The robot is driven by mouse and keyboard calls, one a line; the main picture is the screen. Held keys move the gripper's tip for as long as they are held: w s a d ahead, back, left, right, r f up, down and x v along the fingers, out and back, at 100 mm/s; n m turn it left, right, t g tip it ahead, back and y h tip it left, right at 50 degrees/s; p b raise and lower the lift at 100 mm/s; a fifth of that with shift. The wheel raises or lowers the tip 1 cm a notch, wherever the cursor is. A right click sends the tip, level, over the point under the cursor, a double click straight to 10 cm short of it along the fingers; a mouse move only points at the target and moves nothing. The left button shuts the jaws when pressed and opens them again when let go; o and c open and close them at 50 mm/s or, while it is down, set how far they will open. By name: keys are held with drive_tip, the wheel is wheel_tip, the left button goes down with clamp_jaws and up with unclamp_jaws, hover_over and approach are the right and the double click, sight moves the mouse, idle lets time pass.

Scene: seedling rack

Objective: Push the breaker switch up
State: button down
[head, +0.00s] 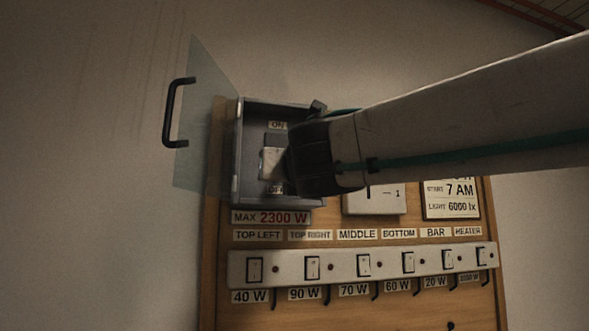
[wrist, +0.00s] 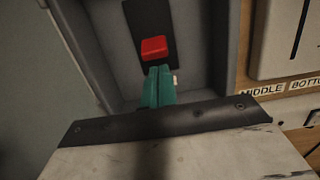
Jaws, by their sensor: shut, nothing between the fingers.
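The breaker box (head: 239,155) is open, with ON and OFF labels inside. In the wrist view the red breaker switch (wrist: 153,48) sits on a dark plate (wrist: 146,18), towards the lower end of its visible part. My gripper's green fingers (wrist: 158,74) are shut with nothing between them. Their tips are just below the red switch in the picture; I cannot tell whether they touch it. In the head view my dark wrist covers the right part of the box, and I cannot make out the red switch there.
The box's clear door (head: 205,120) stands open to the left, with a black handle (head: 172,112). Below the box is a white strip of several small switches (head: 335,267) on a wooden board (head: 216,290). A white panel (head: 375,203) is right of the box.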

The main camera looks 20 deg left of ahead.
drive_tip(key=shift+x, duration=0.75)
drive_tip(key=shift+s+d+r, duration=0.2)
drive_tip(key=shift+s+r, duration=0.1)
drive_tip(key=shift+r, duration=0.15)
drive_tip(key=shift+s+d+r, duration=0.1)
drive_tip(key=shift+s+r, duration=0.05)
drive_tip(key=shift+r, duration=0.25)
drive_tip(key=shift+s+d+r, duration=0.1)
drive_tip(key=shift+s+r, duration=0.05)
drive_tip(key=shift+r, duration=0.3)
drive_tip(key=s+d+r, duration=0.3)
drive_tip(key=s+r, duration=0.2)
drive_tip(key=r, duration=0.2)
drive_tip(key=shift+s+d+r, duration=0.2)
drive_tip(key=shift+s, duration=0.2)
